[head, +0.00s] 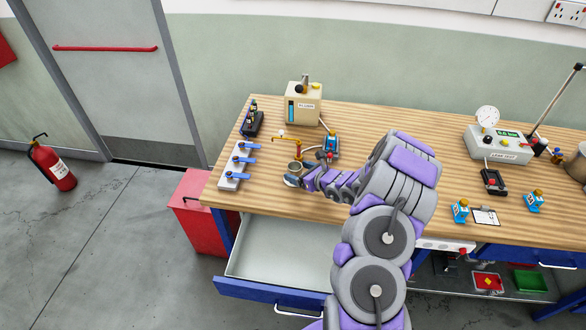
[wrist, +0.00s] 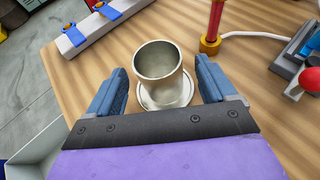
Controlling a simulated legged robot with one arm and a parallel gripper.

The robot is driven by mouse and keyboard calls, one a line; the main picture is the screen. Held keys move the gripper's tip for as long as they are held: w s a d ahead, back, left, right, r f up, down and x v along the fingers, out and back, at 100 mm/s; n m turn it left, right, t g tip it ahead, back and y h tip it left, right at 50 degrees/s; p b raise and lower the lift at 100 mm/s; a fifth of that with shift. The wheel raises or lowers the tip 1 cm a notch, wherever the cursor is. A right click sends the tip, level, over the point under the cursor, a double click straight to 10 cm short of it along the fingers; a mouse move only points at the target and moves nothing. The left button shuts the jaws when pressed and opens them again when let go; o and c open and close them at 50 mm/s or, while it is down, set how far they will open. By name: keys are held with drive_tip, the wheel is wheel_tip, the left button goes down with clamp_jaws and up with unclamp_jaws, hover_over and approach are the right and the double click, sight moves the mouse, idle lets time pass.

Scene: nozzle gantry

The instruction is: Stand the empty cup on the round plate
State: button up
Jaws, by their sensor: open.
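The metal cup (wrist: 158,76) is grey, upright and empty inside as far as I see. It appears to stand on the small round plate (wrist: 143,101), whose pale rim shows around its base. My gripper (wrist: 163,90) is open, with one blue-grey finger on each side of the cup and a gap to it on both sides. In the head view the cup (head: 295,167) is below the brass nozzle, and the plate (head: 290,181) shows at its foot. My gripper (head: 304,180) is beside them, partly hidden by my arm.
The brass nozzle gantry (head: 284,139) stands behind the cup; its red post (wrist: 215,22) rises close by. A white block with blue levers (head: 239,164) is to the left. A device with a red knob (wrist: 304,82) is at the right. An open drawer (head: 285,255) lies below the bench edge.

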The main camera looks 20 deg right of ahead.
drive_tip(key=p+v, duration=0.1)
drive_tip(key=v, duration=0.6)
drive_tip(key=shift+s+d+r, duration=0.15)
drive_tip(key=shift+s+r, duration=0.05)
drive_tip(key=shift+s, duration=0.05)
drive_tip(key=a+r+n+g+y, duration=0.2)
drive_tip(key=a+r+n+y, duration=0.55)
drive_tip(key=a+r, duration=0.7)
drive_tip(key=s+a+r+n+g, duration=0.3)
drive_tip(key=s+a+n, duration=0.3)
drive_tip(key=a, duration=0.2)
drive_tip(key=s+a+r+n+g, duration=0.35)
drive_tip(key=s+a+n, duration=0.25)
drive_tip(key=a, duration=0.2)
drive_tip(key=s+a+n+g+h, duration=0.3)
drive_tip(key=s+n+g, duration=0.3)
drive_tip(key=s, duration=0.8)
drive_tip(key=s+d+n+h, duration=0.7)
drive_tip(key=s+d, duration=0.4)
drive_tip(key=s, duration=0.3)
drive_tip(key=shift+s+d+r+h, duration=0.25)
drive_tip(key=shift+d+r+h, duration=0.1)
drive_tip(key=shift+h, duration=0.5)
